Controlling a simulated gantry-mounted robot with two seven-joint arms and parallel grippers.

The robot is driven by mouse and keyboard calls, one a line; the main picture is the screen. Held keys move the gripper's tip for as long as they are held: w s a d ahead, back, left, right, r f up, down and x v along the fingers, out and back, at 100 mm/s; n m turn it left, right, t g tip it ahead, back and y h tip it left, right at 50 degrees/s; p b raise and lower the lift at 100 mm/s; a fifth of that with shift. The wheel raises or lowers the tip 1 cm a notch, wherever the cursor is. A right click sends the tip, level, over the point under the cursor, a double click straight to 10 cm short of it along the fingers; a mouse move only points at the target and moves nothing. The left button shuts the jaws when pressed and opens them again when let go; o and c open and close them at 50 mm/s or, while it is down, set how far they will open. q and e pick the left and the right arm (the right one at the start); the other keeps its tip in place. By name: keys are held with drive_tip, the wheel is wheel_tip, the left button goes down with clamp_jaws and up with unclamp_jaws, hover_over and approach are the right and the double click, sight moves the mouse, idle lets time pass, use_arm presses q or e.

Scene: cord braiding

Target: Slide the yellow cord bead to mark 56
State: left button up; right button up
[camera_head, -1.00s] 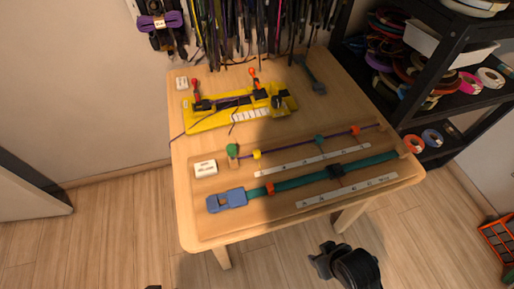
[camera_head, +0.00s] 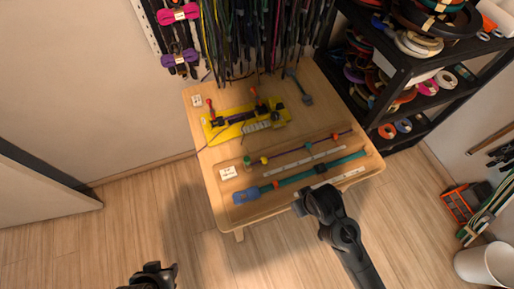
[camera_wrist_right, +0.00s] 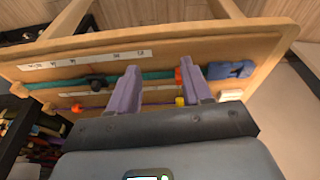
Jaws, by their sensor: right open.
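The yellow bead (camera_head: 264,160) sits on the purple cord (camera_head: 290,150) near its left end, just right of the green knob (camera_head: 247,161). A teal bead (camera_head: 308,145) and an orange bead (camera_head: 334,136) sit farther right on the cord. My right gripper (camera_head: 299,205) is over the table's front edge, apart from the bead. In the right wrist view its fingers (camera_wrist_right: 160,68) are open and empty, and the yellow bead (camera_wrist_right: 180,101) shows beside the right-hand finger. My left gripper (camera_head: 152,272) is low at the bottom, away from the table; its jaws are unclear. Scale numbers are too small to read.
A teal strap (camera_head: 295,180) with a blue buckle (camera_head: 246,196), an orange slider (camera_head: 277,184) and a black slider (camera_head: 320,168) lies in front of the cord. A white scale (camera_head: 290,166) lies between. A yellow jig (camera_head: 225,130) stands behind.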

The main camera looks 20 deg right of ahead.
drive_tip(key=w+a+g, duration=0.1)
drive_tip(key=w, duration=1.1)
drive_tip(key=r+m+g, duration=0.1)
drive_tip(key=g, duration=0.1)
hover_over(264, 158)
use_arm(q)
drive_tip(key=shift+w+d+f+b, duration=0.1)
drive_tip(key=shift+d+f+b, duration=0.2)
drive_tip(key=shift+b, duration=0.55)
use_arm(e)
wheel_tip(264, 158, down, 10)
drive_tip(key=shift+r, duration=0.25)
use_arm(q)
drive_tip(key=shift+a, duration=0.15)
use_arm(e)
clamp_jaws()
